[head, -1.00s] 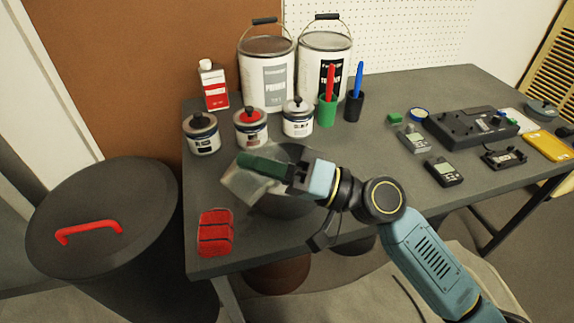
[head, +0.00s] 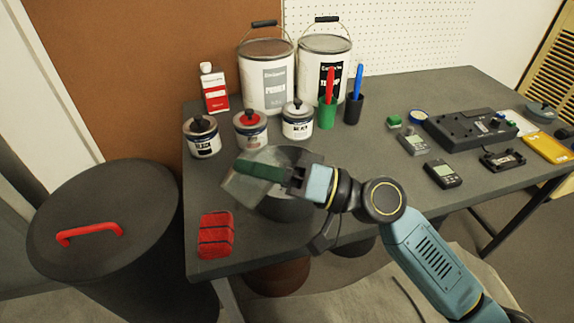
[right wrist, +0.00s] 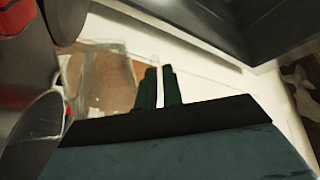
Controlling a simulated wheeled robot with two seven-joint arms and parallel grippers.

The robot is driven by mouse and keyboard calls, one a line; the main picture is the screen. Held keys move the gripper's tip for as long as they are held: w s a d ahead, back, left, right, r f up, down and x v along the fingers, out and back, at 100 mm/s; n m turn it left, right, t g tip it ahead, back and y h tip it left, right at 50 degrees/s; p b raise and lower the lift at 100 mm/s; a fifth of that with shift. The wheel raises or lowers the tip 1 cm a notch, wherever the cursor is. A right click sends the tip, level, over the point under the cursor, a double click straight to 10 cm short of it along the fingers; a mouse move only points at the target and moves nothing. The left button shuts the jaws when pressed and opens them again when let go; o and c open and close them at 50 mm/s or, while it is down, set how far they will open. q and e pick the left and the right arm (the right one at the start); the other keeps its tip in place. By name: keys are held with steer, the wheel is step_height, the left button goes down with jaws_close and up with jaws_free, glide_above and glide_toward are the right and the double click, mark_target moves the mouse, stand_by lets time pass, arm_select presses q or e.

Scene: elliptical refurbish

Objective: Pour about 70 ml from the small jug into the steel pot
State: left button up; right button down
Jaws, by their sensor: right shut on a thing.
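The small jug (head: 240,188) is clear and see-through. My right gripper (head: 258,170) is shut on it and holds it tilted above the left side of the steel pot. The dark grey steel pot (head: 285,208) stands near the table's front edge, partly hidden by the jug, gripper and arm. In the right wrist view the green fingers (right wrist: 160,88) are close together, with the clear jug (right wrist: 98,65) beyond them. I cannot make out a liquid stream or the level in the pot. My left gripper is not in view.
Three small tins (head: 250,130) stand behind the pot, with two large pails (head: 267,88) and a red-and-white bottle (head: 213,90) further back. A red block (head: 215,233) lies front left. Meters (head: 443,173) and a dark device (head: 470,128) are at right.

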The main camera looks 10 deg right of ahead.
steer(key=shift+s+a+f+n+g+h+b, duration=0.2)
steer(key=shift+a+f+n+g+h+b, duration=0.15)
steer(key=shift+f+n, duration=0.25)
steer(key=shift+s+a+f+n+g, duration=0.15)
steer(key=shift+n+g, duration=0.1)
steer(key=shift+n, duration=0.25)
steer(key=shift+s+a+n+h+p, duration=0.1)
steer(key=shift+a+n+h+p, duration=0.15)
steer(key=shift+n+h+p, duration=0.35)
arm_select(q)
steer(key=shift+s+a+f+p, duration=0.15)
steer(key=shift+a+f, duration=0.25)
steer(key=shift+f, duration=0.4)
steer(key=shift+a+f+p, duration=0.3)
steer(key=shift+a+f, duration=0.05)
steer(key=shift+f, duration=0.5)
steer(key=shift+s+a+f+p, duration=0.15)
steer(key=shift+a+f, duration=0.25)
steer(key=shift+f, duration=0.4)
arm_select(e)
steer(key=shift+s+a+f+n, duration=0.1)
steer(key=shift+s+a+n, duration=0.1)
steer(key=shift+n, duration=0.2)
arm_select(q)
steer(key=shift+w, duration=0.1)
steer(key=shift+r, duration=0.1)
arm_select(e)
steer(key=shift+h, duration=0.25)
